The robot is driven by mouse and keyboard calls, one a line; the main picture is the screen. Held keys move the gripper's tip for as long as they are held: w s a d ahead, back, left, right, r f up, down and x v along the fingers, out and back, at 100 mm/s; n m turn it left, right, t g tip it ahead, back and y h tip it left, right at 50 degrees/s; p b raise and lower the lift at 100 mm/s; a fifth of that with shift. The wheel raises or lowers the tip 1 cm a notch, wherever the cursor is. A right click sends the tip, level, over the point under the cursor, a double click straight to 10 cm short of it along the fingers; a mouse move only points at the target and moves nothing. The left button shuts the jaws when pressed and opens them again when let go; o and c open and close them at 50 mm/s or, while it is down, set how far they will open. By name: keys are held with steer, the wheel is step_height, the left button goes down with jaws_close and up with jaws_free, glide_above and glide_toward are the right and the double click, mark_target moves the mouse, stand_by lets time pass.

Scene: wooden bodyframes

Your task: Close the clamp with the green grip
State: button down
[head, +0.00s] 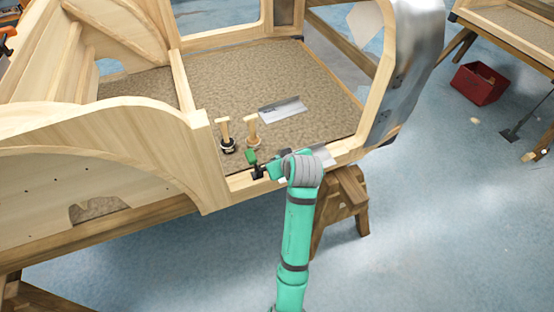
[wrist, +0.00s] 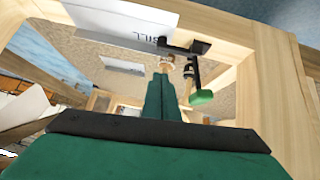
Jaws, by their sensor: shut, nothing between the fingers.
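In the head view my arm hides the gripper's fingertips and part of the clamp.
Two wooden-handled tools (head: 225,132) (head: 252,130) stand on the floor panel behind the clamp. A metal sheet (head: 283,110) lies farther back. The wooden bodyframe (head: 150,115) rises at the left. A red crate (head: 478,83) is on the floor at the right.

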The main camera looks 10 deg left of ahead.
steer(key=v, duration=0.5)
steer(key=a+f+n+t+h, duration=0.2)
steer(key=a+f+n+t, duration=0.15)
steer(key=f+n, duration=0.3)
steer(key=s+a+n+t+y, duration=0.4)
steer(key=s+a+n+t, duration=0.2)
steer(key=s+a+n, duration=0.5)
steer(key=w+d, duration=0.1)
steer(key=w, duration=0.9)
steer(key=shift+w+r, duration=0.3)
steer(key=shift+r, duration=0.1)
steer(key=shift+d, duration=0.1)
steer(key=shift+w+d, duration=0.1)
